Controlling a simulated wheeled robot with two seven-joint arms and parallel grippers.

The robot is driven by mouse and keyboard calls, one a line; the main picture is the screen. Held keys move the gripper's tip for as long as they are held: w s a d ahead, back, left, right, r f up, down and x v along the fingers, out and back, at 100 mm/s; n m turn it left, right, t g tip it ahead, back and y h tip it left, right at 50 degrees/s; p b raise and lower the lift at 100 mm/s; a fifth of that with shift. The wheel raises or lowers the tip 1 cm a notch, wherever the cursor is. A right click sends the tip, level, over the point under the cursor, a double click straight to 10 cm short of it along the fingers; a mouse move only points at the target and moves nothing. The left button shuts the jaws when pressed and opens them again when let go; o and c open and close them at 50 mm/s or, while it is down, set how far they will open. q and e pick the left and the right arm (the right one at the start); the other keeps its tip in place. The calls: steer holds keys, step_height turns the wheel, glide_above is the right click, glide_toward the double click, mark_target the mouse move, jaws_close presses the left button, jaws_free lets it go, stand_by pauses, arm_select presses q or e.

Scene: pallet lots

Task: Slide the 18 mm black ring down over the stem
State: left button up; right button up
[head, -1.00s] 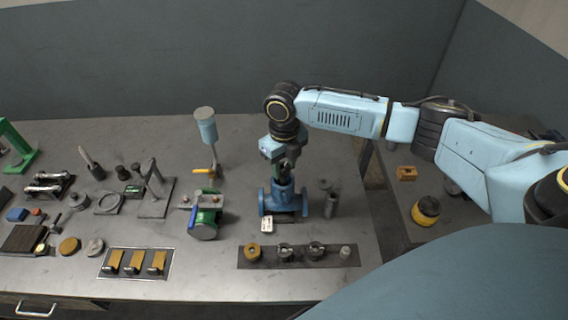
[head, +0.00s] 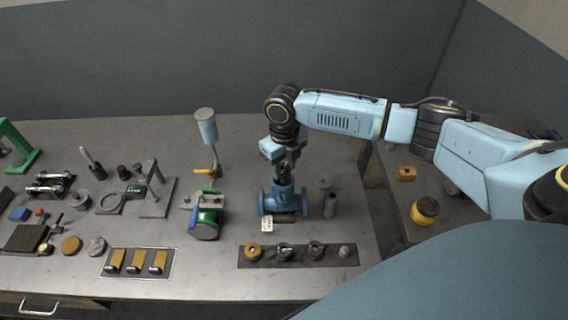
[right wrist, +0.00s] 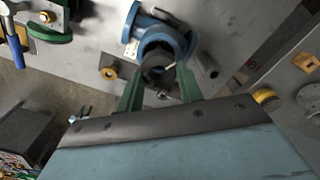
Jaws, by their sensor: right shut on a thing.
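The blue valve body (head: 283,203) stands upright on the bench, with a flange on each side and a white tag at its front. My right gripper (head: 286,172) points down right above it. In the right wrist view its two green fingers (right wrist: 159,74) are shut on a black ring (right wrist: 153,60) at the round top opening of the blue valve (right wrist: 172,35). The stem is mostly hidden by the ring and the fingers, so I cannot tell how far down the ring sits. My left gripper is not in view.
A dark tray (head: 330,256) with several small round parts lies in front of the valve. A green valve (head: 207,217) with a blue lever stands to the left. A grey cylinder (head: 330,205) stands close on the right. Bench between valve and back wall is clear.

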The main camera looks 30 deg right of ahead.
steer(key=shift+p, duration=0.3)
stand_by(0.5)
steer(key=shift+f+b, duration=0.8)
steer(key=shift+f, duration=0.55)
steer(key=o, duration=1.5)
steer(key=shift+c, duration=0.2)
steer(key=shift+r, duration=0.1)
steer(key=shift+r+p, duration=0.95)
steer(key=shift+r, duration=2.5)
steer(key=shift+f, duration=0.1)
